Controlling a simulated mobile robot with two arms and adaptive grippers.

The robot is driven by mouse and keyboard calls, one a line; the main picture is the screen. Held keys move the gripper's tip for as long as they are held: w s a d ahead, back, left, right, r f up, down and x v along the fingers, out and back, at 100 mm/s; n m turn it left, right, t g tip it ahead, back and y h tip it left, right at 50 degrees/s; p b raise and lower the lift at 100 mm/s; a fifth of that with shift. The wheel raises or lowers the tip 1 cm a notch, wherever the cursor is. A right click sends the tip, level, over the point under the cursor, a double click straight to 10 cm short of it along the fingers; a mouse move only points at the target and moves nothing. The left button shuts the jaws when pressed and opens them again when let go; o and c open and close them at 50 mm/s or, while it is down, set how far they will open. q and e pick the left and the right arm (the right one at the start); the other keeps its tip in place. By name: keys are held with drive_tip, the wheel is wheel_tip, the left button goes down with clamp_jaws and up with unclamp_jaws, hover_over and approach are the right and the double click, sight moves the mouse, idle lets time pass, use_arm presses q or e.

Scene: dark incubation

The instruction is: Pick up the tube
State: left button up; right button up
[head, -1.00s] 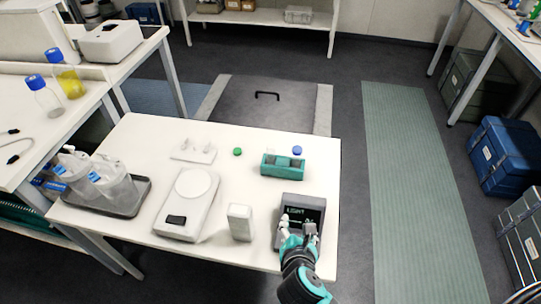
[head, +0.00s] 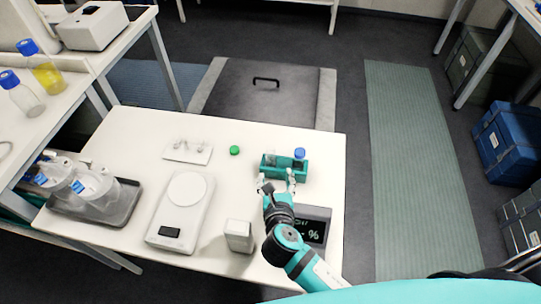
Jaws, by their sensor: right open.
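A teal rack (head: 303,171) stands near the back right of the white table. A blue cap (head: 299,153) shows at its right end, and a small greyish tube-like shape (head: 271,159) shows toward its left; the detail is too small to tell whether the cap sits on a tube. My right gripper (head: 277,181) is just in front of the rack, fingers apart and pointing toward it, with nothing seen between them. Whether a finger touches the rack cannot be told. My left gripper is not in view.
A device with a dark screen (head: 312,230) lies partly behind my right arm. A white scale (head: 181,215), a small white box (head: 239,236), a green cap (head: 234,150), a white holder (head: 188,152) and a tray of bottles (head: 126,204) share the table (head: 135,135).

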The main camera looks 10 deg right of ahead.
sight(271, 158)
drive_tip(key=x, duration=0.5)
drive_tip(key=shift+w+f, duration=0.1)
drive_tip(key=shift+w, duration=0.25)
drive_tip(key=x, duration=0.2)
drive_tip(key=shift+w+f, duration=0.2)
drive_tip(key=shift+w, duration=0.15)
drive_tip(key=x, duration=0.3)
drive_tip(key=shift+w+a+f, duration=0.15)
drive_tip(key=shift+w, duration=0.25)
drive_tip(key=shift+w+f, duration=0.15)
drive_tip(key=shift+w, duration=0.3)
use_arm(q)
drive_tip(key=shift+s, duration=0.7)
use_arm(e)
drive_tip(key=c, duration=1)
